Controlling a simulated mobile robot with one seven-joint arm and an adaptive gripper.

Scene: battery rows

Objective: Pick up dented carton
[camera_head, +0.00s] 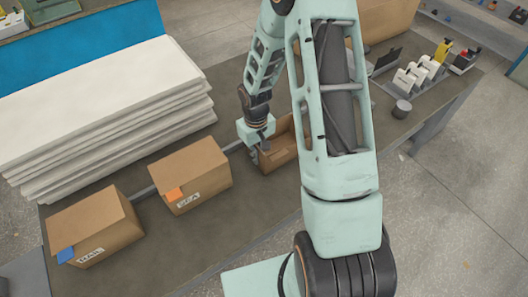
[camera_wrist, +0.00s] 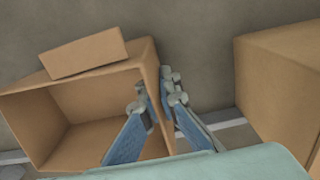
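An open brown carton (camera_head: 278,152) stands on the table, partly hidden behind my arm in the head view. In the wrist view this carton (camera_wrist: 95,125) shows its hollow inside and a raised flap (camera_wrist: 84,53) on its far side. I cannot make out a clear dent. My gripper (camera_wrist: 158,100) straddles the carton's right wall in the wrist view, one finger inside and one outside. The fingertips are close together with the wall between them, and look shut on it. In the head view my gripper (camera_head: 257,147) is at the carton's left side.
Closed cartons marked SEA (camera_head: 190,172) and RAIL (camera_head: 95,225) stand to the left on the table. Stacked white sheets (camera_head: 100,110) lie behind them. A larger carton (camera_head: 385,18) stands behind my arm. A grey cylinder (camera_head: 402,109) and small holders (camera_head: 415,76) are at the right.

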